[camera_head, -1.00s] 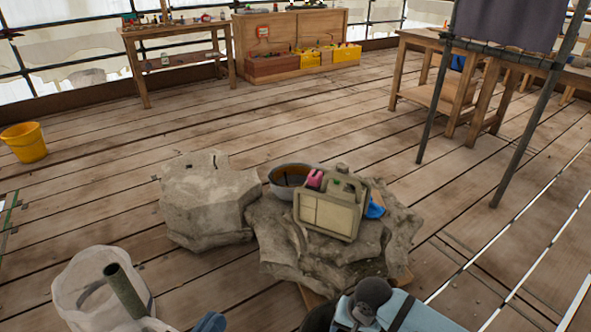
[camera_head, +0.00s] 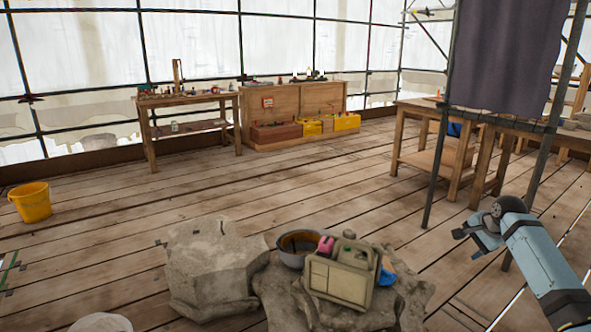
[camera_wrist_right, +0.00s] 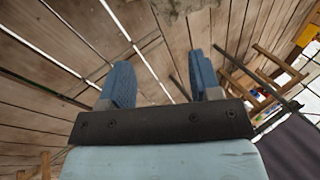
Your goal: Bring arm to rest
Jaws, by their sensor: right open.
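My right arm reaches in from the lower right in the head view. Its gripper (camera_head: 468,236) is raised over the floor, to the right of the stone blocks and apart from everything. In the right wrist view the two blue fingers of the right gripper (camera_wrist_right: 160,85) stand wide apart, with only floor planks between them. My left gripper is not in view.
A pale stone block (camera_head: 212,270) stands left. A pole (camera_head: 437,150) and wooden table (camera_head: 405,140) stand behind. The middle floor is clear.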

